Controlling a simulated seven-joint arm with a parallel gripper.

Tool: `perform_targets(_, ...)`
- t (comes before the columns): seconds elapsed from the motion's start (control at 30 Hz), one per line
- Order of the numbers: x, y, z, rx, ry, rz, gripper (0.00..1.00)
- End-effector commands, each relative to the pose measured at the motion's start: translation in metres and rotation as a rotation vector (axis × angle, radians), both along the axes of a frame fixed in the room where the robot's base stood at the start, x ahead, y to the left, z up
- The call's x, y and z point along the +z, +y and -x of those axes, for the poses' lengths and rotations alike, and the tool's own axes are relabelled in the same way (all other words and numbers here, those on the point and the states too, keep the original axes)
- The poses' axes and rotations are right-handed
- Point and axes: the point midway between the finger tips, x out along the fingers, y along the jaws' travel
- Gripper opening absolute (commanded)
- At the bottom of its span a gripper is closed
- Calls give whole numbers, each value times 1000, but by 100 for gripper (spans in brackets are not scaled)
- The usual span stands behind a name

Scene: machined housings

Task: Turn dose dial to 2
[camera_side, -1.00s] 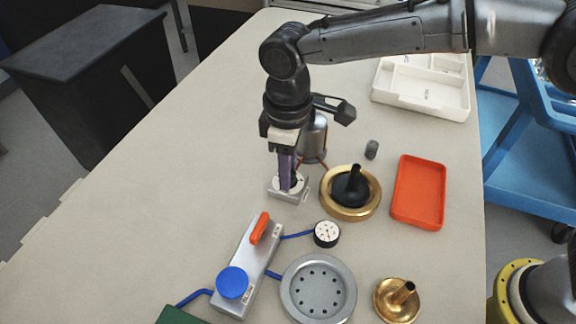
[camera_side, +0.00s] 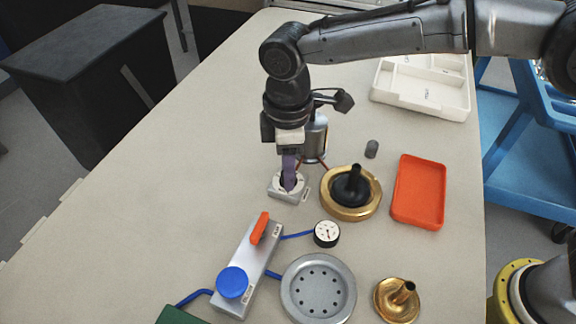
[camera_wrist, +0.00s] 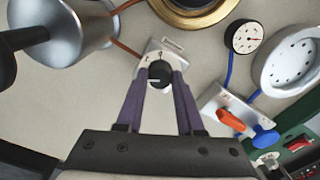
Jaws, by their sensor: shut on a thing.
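The dose dial is a dark round knob (camera_wrist: 160,74) with a pale pointer line, on a small grey box (camera_side: 279,195) with a white face. In the wrist view the pointer line lies toward the left; the scale figures are too small to read. My gripper (camera_side: 289,186) points down at the dial, its purple fingers on both sides of the knob. In the wrist view my gripper (camera_wrist: 160,76) is shut on the knob. In the side view the fingers mostly hide the knob.
A grey metal canister (camera_side: 314,135) stands close behind my gripper. A brass ring with a black funnel (camera_side: 351,188) is just right of the dial. A valve block with an orange lever (camera_side: 259,228), a gauge (camera_side: 327,234) and a red tray (camera_side: 418,192) lie nearby. The table's left is clear.

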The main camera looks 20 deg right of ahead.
Motion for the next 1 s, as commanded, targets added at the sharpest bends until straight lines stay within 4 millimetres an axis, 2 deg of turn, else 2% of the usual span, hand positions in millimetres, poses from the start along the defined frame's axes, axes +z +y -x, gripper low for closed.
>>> perform_targets(0.1, 2, 0, 0, -1, -3, -2, 0)
perform_targets(0.13, 2, 0, 0, -1, -3, -2, 40)
perform_targets(0.27, 1, 0, 0, -1, -2, -2, 63)
perform_targets(0.3, 1, 0, 0, -1, -2, -2, 66)
perform_targets(0.67, 5, 0, 0, -1, -2, -2, 66)
perform_targets(0.77, 17, 1, -1, -1, -3, -3, 66)
perform_targets(1.0, 67, 1, -1, -1, -6, -4, 66)
